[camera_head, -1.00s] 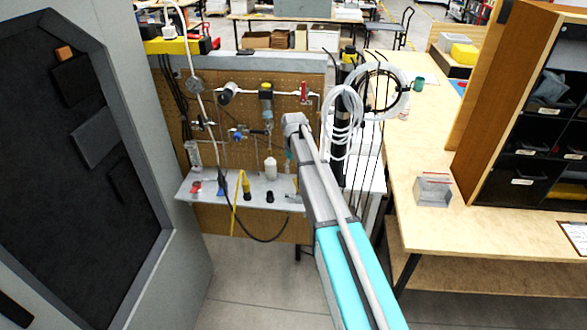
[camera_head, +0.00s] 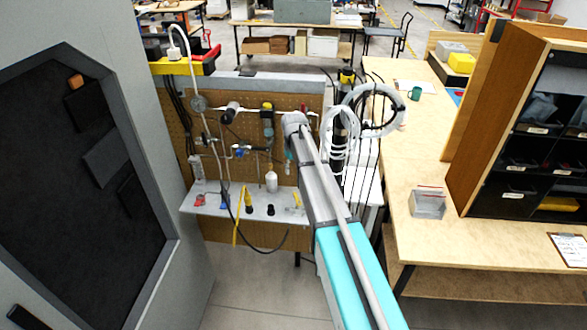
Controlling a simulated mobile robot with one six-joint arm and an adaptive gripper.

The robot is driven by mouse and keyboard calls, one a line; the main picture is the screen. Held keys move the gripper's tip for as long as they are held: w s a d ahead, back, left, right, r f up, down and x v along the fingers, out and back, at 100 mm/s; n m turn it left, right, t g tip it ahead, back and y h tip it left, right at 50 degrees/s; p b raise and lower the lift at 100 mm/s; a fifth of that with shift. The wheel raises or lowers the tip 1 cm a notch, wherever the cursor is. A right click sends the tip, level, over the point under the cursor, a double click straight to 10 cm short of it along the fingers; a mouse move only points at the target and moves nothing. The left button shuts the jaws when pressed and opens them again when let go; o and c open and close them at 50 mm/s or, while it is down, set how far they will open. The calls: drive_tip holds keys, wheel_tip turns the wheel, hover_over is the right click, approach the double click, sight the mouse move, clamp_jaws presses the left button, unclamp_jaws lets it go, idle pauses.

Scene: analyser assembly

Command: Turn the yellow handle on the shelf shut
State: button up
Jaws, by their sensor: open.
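A light grey shelf (camera_head: 212,210) juts out from a pegboard panel. An upright yellow piece with a dark base (camera_head: 248,198) stands near its middle. A second small yellow part (camera_head: 297,199) shows at the shelf's right end, beside my arm. I cannot tell which is the handle or how it is turned. My arm reaches up from the bottom, with its grey joint in front of the pegboard's right part. My gripper cannot be made out; it seems hidden behind my arm.
The pegboard (camera_head: 215,130) carries gauges and hoses above the shelf. A grey cabinet (camera_head: 185,270) closes off the left. A wooden bench (camera_head: 430,175) stands right. Floor is clear below the shelf.

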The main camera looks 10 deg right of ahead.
drive_tip(key=s+f+m+b, duration=0.1)
drive_tip(key=s+f+b, duration=1.1)
drive_tip(key=s, duration=0.2)
drive_tip(key=s+f+m+b, duration=0.2)
drive_tip(key=s+f+b, duration=0.9)
drive_tip(key=s, duration=0.4)
drive_tip(key=shift+f+b, duration=0.35)
drive_tip(key=shift+b, duration=0.2)
drive_tip(key=shift+m, duration=0.3)
drive_tip(key=shift+s, duration=0.4)
drive_tip(key=shift+d, duration=0.1)
